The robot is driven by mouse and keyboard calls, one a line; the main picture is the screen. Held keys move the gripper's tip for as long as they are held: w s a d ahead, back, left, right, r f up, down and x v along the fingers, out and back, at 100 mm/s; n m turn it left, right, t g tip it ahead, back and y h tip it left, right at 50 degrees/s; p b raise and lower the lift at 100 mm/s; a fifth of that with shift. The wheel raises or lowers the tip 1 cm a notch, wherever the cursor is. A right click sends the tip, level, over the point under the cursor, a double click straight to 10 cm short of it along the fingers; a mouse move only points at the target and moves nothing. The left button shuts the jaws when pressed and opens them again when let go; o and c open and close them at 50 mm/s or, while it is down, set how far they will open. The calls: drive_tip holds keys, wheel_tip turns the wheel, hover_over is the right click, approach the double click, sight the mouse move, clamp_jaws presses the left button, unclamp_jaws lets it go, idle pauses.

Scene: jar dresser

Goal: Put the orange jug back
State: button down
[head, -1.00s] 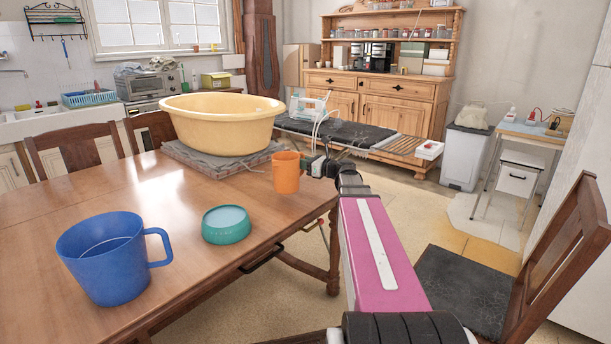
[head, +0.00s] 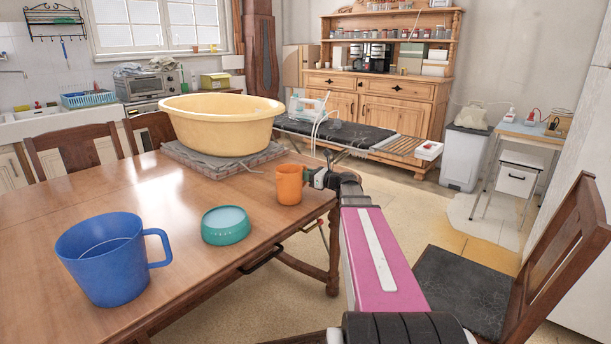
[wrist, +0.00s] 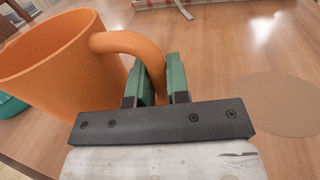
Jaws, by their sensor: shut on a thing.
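The orange jug (head: 289,186) is upright at the right edge of the wooden table, near the stone slab. My gripper (head: 318,177) is to its right and shut on its handle. The wrist view shows the handle between the green fingers of the gripper (wrist: 161,82), with the jug's body (wrist: 62,75) to the left. I cannot tell whether the jug's base touches the table. A flat tan disc (wrist: 278,104) lies on the table in the wrist view, apart from the jug.
A large yellow basin (head: 222,128) sits on the slab (head: 197,163) behind the jug. A teal bowl (head: 226,226) and a blue mug (head: 103,262) stand nearer on the table (head: 185,245). A wooden chair (head: 555,255) is at the right.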

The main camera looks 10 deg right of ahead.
drive_tip(key=c, duration=1.1)
unclamp_jaws()
drive_tip(key=shift+r, duration=0.15)
drive_tip(key=v, duration=1.2)
